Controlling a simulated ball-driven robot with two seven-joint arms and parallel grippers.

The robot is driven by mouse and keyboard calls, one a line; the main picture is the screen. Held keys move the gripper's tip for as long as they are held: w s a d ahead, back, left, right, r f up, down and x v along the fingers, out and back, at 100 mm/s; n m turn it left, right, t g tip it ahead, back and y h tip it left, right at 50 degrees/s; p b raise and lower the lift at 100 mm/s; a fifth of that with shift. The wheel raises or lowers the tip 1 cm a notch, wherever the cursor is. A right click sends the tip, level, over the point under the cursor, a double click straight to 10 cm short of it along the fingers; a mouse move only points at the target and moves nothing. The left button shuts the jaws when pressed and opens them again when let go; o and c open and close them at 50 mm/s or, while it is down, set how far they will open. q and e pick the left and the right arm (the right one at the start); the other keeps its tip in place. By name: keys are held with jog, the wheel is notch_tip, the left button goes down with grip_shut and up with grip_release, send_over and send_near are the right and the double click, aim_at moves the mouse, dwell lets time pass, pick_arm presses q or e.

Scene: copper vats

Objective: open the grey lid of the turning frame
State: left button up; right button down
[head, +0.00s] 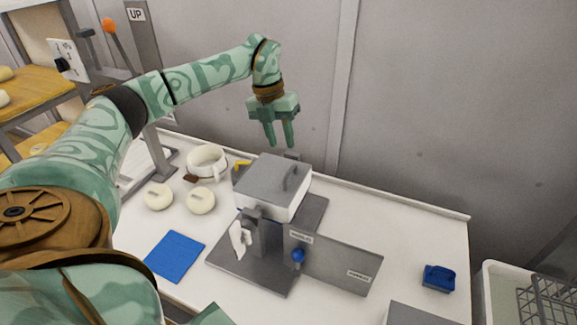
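The turning frame (262,243) stands on a grey base on the white table, with a white box body on top. Its grey lid (268,177) lies flat over the box and looks closed, with a dark handle (291,177) towards its right side. My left gripper (280,143) hangs above and just behind the lid, fingers pointing down. Its two fingers are apart with nothing between them, and it looks clear of the lid. My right gripper does not show.
A blue block (438,278) lies at the right. A grey wall (420,100) closes off the back. The table's right part is mostly bare.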

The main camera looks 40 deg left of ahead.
aim_at(289, 171)
pick_arm(q)
jog(key=x, duration=0.8)
jog(key=shift+d+f, duration=0.15)
jog(key=shift+f, duration=0.05)
grip_shut()
